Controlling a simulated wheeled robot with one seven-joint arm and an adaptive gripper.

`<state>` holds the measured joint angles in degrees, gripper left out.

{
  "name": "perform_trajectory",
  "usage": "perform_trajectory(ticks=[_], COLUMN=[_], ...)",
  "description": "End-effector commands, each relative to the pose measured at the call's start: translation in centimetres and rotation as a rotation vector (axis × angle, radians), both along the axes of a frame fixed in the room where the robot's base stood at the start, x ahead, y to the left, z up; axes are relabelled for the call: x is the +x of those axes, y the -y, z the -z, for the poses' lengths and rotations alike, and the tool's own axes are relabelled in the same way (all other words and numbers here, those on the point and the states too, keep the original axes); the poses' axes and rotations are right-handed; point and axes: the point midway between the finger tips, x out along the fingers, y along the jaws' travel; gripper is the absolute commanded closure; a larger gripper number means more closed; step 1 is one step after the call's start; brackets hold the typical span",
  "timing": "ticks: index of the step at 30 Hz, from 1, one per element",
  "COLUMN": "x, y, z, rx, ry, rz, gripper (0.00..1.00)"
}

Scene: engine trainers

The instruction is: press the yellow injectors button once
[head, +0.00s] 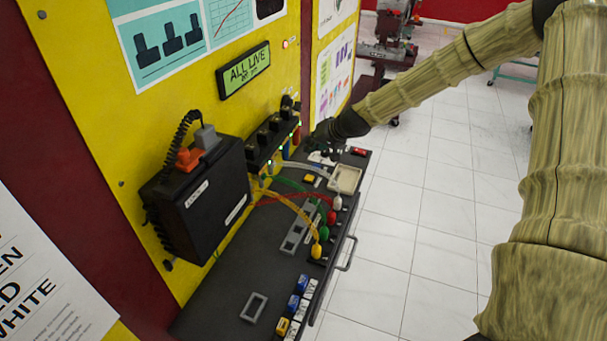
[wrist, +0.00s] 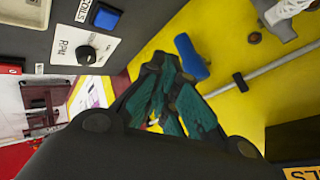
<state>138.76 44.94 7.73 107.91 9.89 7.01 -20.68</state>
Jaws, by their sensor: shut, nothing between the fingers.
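A small yellow button (head: 309,178) sits on the dark panel top in the head view, just below my gripper; its label is too small to read, so I cannot be sure it is the injectors button. My gripper (head: 322,140) is at the far end of the panel, dark against it, above and apart from that button. In the wrist view my gripper (wrist: 165,68) is shut and empty, its teal-and-black fingers together. No yellow button shows clearly in the wrist view. A blue button (wrist: 105,17) and an RPM knob (wrist: 86,54) sit on the grey panel there.
A black box (head: 195,200) with a coiled cord hangs on the yellow board. Coloured cables (head: 300,210) arch over the panel beside a beige tray (head: 345,179). White tiled floor (head: 430,220) lies clear to the right.

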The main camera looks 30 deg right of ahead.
Motion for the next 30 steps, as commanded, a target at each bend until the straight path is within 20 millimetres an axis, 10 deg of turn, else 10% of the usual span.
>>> perform_trajectory(ticks=[30], x=[1.7], y=[-0.2], z=[8.9], rx=[-0.002], ry=[-0.017], rz=[-0.002], gripper=[1.0])
